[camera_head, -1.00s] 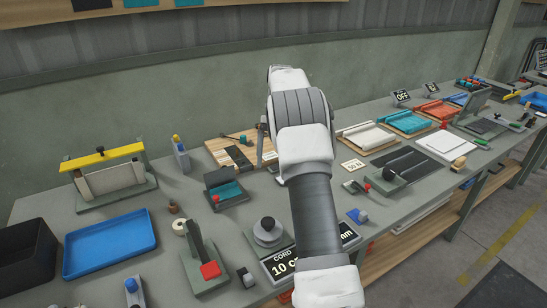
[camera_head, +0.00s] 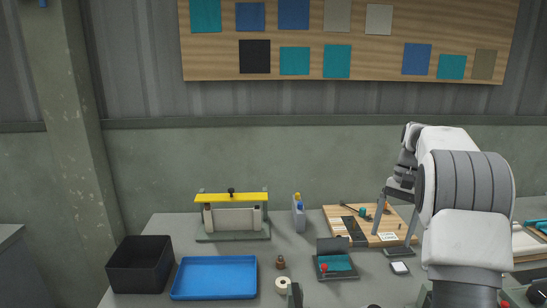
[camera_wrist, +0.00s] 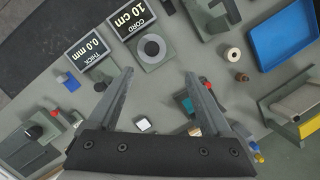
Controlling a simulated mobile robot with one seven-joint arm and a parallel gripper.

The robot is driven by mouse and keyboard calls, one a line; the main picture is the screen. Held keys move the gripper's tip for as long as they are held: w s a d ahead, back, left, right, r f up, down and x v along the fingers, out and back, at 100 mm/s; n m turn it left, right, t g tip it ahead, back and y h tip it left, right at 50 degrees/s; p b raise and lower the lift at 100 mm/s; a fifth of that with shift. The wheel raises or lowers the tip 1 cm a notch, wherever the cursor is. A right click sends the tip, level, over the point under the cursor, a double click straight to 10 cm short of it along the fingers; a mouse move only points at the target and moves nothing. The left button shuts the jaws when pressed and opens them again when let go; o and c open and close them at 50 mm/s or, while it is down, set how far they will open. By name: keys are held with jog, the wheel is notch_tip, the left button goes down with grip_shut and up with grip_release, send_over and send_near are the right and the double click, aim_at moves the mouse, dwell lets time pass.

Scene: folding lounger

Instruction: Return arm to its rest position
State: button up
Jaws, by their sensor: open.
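My gripper (camera_head: 394,240) hangs fingers-down at the right of the head view, above the bench beside the wooden board (camera_head: 340,218). Its two fingers are spread apart. In the wrist view my gripper (camera_wrist: 159,74) is open, with nothing held between the fingertips.
On the bench stand a black bin (camera_head: 140,264), a blue tray (camera_head: 214,277), a yellow-barred fixture (camera_head: 232,216) and a teal-padded block (camera_head: 336,264). The wrist view shows a "10 cm" cord sign (camera_wrist: 132,18) and a round-topped block (camera_wrist: 152,48). A swatch board (camera_head: 390,55) hangs behind.

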jog(key=s+a+r+n+t+h, duration=0.2)
jog(key=s+a+r+n+t, duration=0.15)
jog(key=s+a+r, duration=0.75)
jog(key=s+a+f+n+t, duration=0.2)
jog(key=s+f, duration=0.1)
jog(key=s, duration=0.5)
jog(key=s+a+f+n+t, duration=0.1)
jog(key=s+a+f+t, duration=0.1)
jog(key=s, duration=0.7)
jog(key=shift+a+f+n, duration=0.35)
jog(key=shift+a+f, duration=0.1)
jog(key=shift+f, duration=0.05)
jog(key=shift+s+d, duration=0.1)
